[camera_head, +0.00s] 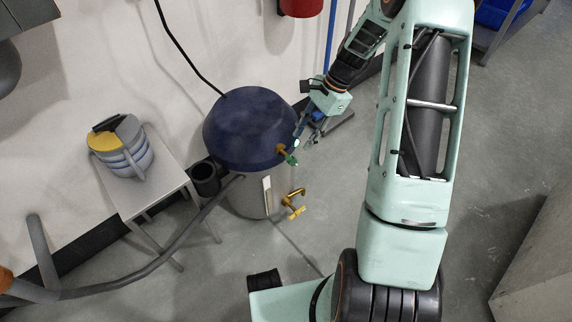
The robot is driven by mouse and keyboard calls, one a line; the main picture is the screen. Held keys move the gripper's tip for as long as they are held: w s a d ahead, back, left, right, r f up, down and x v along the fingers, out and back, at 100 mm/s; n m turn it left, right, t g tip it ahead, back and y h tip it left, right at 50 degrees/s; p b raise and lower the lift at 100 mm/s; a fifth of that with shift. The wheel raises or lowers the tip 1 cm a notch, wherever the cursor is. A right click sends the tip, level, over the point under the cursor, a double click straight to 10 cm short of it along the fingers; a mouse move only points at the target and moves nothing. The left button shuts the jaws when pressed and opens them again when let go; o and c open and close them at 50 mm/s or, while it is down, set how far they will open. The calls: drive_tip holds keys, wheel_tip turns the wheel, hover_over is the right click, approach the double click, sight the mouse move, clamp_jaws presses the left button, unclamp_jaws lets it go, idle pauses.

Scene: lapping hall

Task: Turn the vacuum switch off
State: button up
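The vacuum (247,130) stands on the floor near the wall, with a dark blue domed lid on a pale metal drum. A small orange-brown part (281,149), possibly the switch, sits at the right side of the lid's lower edge; its on or off position cannot be read. My gripper (306,136) is just right of the lid, reaching down from the upper right. Its fingers are small and partly lost against the vacuum. I cannot tell whether they touch the orange-brown part or hold anything.
A brass tap-like fitting (293,203) sticks out from the drum's lower right. A grey hose (150,268) runs left from the drum. A small metal table (157,190) on the left bears a yellow-and-grey round device (122,150). Grey floor (490,140) on the right is clear.

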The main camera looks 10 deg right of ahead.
sight(291, 159)
drive_tip(key=b+x, duration=0.3)
drive_tip(key=x, duration=0.8)
clamp_jaws()
